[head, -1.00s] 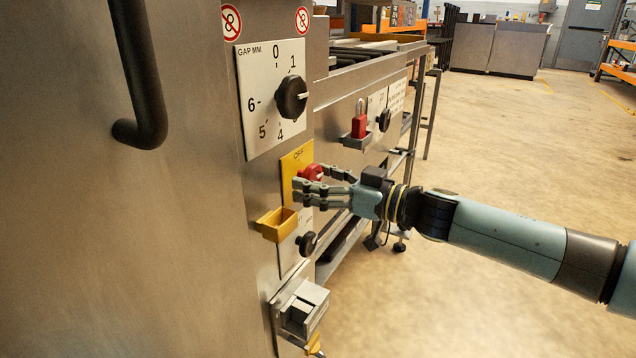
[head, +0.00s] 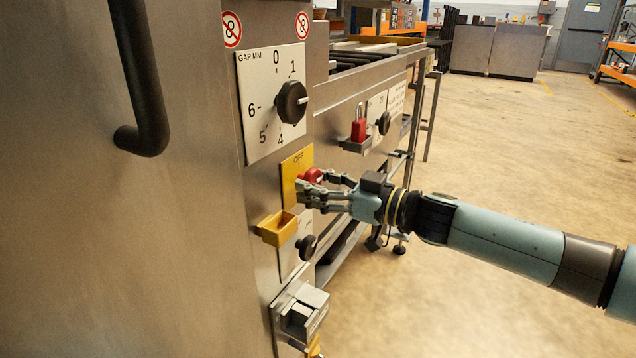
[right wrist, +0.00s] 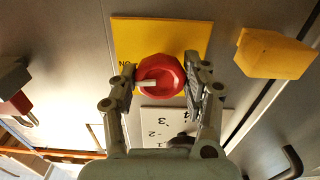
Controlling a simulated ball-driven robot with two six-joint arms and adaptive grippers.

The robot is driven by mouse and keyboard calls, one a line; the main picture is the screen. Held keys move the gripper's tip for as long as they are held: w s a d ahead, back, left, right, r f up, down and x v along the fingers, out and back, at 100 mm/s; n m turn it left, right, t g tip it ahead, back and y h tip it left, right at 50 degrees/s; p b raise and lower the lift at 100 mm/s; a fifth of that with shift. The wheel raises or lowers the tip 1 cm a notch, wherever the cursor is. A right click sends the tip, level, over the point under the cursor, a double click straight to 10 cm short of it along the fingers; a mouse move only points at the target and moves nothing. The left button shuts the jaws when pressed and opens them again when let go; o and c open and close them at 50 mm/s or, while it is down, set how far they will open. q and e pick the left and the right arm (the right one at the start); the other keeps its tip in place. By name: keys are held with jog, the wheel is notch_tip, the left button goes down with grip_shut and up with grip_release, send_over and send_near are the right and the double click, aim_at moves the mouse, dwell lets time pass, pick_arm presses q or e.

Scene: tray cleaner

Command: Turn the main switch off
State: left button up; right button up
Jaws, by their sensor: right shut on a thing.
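The main switch is a red rotary knob (head: 313,175) on a yellow plate (head: 297,163) marked OFF at the top. In the right wrist view the red knob (right wrist: 160,80) carries a white pointer line aimed left, toward the letters ON on the yellow plate (right wrist: 140,35). My right gripper (head: 312,188) is shut on the knob. In the right wrist view its fingers (right wrist: 161,88) sit on either side of the knob. In the head view the fingers partly cover the knob. My left gripper is not in view.
A yellow open holder (head: 278,228) sticks out below the yellow plate. A black knob (head: 306,247) and a grey box (head: 303,313) are lower. The gap dial (head: 291,102) is above. A red padlock (head: 358,129) sits in a small tray to the right. A black handle (head: 146,90) is at left.

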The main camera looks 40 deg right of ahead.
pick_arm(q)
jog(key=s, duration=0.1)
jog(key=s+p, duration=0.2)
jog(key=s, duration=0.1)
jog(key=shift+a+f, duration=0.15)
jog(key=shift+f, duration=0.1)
pick_arm(e)
jog(key=n, duration=1.7)
jog(key=shift+d, duration=0.1)
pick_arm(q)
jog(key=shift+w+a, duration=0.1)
pick_arm(e)
jog(key=o, duration=0.9)
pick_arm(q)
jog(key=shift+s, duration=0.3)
pick_arm(e)
jog(key=shift+o, duration=1.2)
jog(key=shift+r, duration=0.1)
